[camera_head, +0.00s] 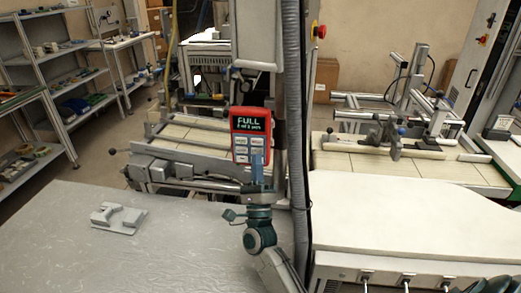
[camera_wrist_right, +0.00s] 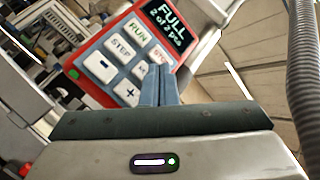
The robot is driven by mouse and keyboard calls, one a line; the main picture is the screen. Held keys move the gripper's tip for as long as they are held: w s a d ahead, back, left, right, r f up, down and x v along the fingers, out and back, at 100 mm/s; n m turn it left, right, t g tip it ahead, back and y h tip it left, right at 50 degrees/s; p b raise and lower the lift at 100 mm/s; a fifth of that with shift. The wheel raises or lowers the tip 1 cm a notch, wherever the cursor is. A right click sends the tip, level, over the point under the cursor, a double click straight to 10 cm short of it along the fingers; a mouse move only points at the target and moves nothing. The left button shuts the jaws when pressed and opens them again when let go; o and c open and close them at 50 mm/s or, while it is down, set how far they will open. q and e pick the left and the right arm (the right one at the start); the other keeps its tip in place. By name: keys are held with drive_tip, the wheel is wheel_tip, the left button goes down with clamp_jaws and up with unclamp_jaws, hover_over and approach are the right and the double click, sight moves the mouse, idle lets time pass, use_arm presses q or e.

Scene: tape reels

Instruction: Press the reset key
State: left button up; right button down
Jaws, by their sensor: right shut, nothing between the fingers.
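A red control panel (camera_head: 240,124) hangs in the middle of the head view. Its dark display (camera_wrist_right: 169,20) reads FULL, with a smaller line about pieces beneath. Light keys sit below the display, among them RUN (camera_wrist_right: 137,32), STEP (camera_wrist_right: 121,48), a minus key (camera_wrist_right: 101,67) and a plus key (camera_wrist_right: 124,92). I cannot make out a key lettered reset; some lettering is small or partly covered. My right gripper (camera_head: 257,157) is shut and empty, its blue fingers in front of the panel's lower keys. In the wrist view its fingertips (camera_wrist_right: 160,70) overlap the keys; I cannot tell whether they touch.
A grey tape-dispenser-like device (camera_head: 118,217) stands on the grey table (camera_head: 60,235) at left. A ribbed grey hose (camera_head: 295,100) runs down just right of the panel. A white cabinet top (camera_head: 410,215) at right is clear. Shelves (camera_head: 50,70) stand at far left.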

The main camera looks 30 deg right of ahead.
use_arm(q)
drive_tip(key=shift+w+a, duration=0.1)
drive_tip(key=shift+a, duration=0.25)
use_arm(e)
drive_tip(key=shift+a, duration=0.2)
use_arm(q)
drive_tip(key=shift+d, duration=0.2)
idle(0.4)
drive_tip(key=shift+f, duration=0.15)
use_arm(e)
drive_tip(key=shift+w, duration=0.15)
idle(0.6)
use_arm(q)
drive_tip(key=shift+a+f, duration=0.1)
use_arm(e)
drive_tip(key=shift+w+d, duration=0.25)
drive_tip(key=shift+w, duration=0.05)
use_arm(q)
drive_tip(key=shift+f+b, duration=0.15)
drive_tip(key=shift+b, duration=0.2)
use_arm(e)
drive_tip(key=shift+w+d, duration=0.2)
drive_tip(key=shift+w, duration=0.05)
idle(0.5)
use_arm(q)
drive_tip(key=shift+f, duration=0.2)
use_arm(e)
drive_tip(key=shift+s+a, duration=0.45)
drive_tip(key=shift+s, duration=0.2)
